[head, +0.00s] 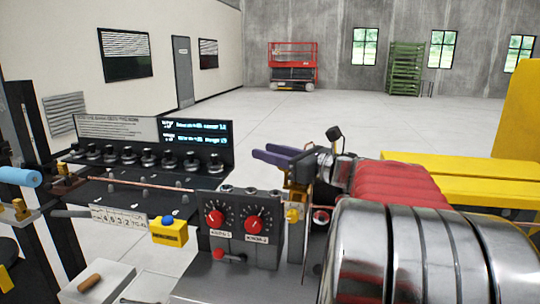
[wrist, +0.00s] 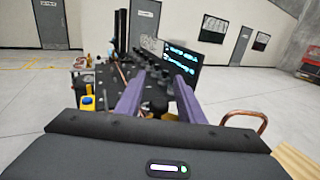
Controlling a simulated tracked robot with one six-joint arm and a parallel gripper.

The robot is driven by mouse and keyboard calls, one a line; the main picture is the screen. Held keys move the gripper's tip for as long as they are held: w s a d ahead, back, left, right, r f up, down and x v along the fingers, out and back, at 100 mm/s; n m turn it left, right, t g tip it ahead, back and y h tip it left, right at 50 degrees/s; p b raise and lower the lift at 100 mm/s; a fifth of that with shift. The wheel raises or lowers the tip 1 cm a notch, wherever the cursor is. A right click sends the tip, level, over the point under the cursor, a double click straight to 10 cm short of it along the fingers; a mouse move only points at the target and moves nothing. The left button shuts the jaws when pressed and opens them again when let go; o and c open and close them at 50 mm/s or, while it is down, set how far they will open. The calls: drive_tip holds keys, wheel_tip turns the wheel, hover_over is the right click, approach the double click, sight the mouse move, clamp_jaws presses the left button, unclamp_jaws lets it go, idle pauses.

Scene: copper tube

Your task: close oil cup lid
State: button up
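My gripper (head: 268,153) has two purple fingers and hangs in the air above the right end of the machine's bench. In the wrist view the fingers of my gripper (wrist: 158,80) stand apart, with nothing held between them. A yellow block with a blue cap (head: 169,230) sits at the bench's front left, well away from the fingers; it also shows in the wrist view (wrist: 87,102). I cannot tell for sure which part is the oil cup or its lid. No open lid can be made out.
A thin copper tube (head: 145,184) runs along the bench. Behind it stands a row of black knobs (head: 147,159) under a lit display (head: 196,132). A control box with red dials (head: 237,225) stands below my gripper.

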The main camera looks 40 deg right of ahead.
wheel_tip(320, 180, up, 10)
drive_tip(key=shift+f, duration=0.2)
idle(0.4)
drive_tip(key=s+a+f+n+g+y, duration=0.15)
drive_tip(key=a+f+n+g, duration=0.25)
drive_tip(key=a+f+n, duration=0.6)
drive_tip(key=s+a+f+n+g, duration=0.35)
drive_tip(key=a+f, duration=0.35)
drive_tip(key=a, duration=0.7)
drive_tip(key=s+a+f+n+g+h, duration=0.2)
drive_tip(key=s+a+f+n, duration=0.1)
drive_tip(key=s+f+n, duration=0.4)
drive_tip(key=s+a+f+n+g+h, duration=0.2)
drive_tip(key=s+f+n, duration=0.5)
drive_tip(key=n, duration=0.6)
drive_tip(key=shift+s+a+f+h, duration=0.3)
drive_tip(key=shift+a+f+h, duration=0.5)
drive_tip(key=shift+a, duration=0.15)
drive_tip(key=shift+g, duration=0.25)
drive_tip(key=shift+c, duration=0.5)
